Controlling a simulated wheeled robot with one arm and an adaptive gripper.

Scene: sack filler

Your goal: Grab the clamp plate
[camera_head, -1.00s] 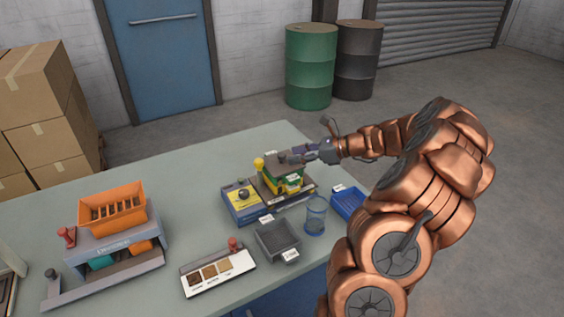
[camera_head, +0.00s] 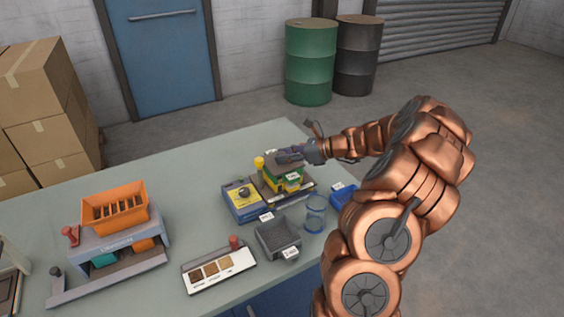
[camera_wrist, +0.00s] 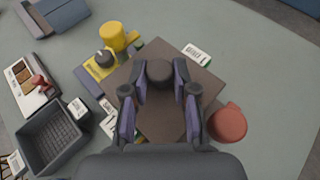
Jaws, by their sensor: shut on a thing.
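The clamp plate (camera_wrist: 160,122) is a dark brown square with a round dark knob (camera_wrist: 160,71) standing on it. In the head view, the dark plate (camera_head: 283,171) lies over a yellow-and-green block (camera_head: 286,184) on the table. My gripper (camera_wrist: 160,83) is over the plate, its purple-grey fingers shut on the knob from both sides. In the head view, my gripper (camera_head: 288,156) reaches in from the right and hides part of the plate. I cannot tell whether the plate is lifted off the block.
Close by are a yellow post (camera_head: 259,163), a blue-and-yellow box (camera_head: 242,199), a grey tray (camera_head: 278,239), a clear blue cup (camera_head: 315,214) and a blue bin (camera_head: 343,195). A red round thing (camera_wrist: 228,122) lies right of the plate.

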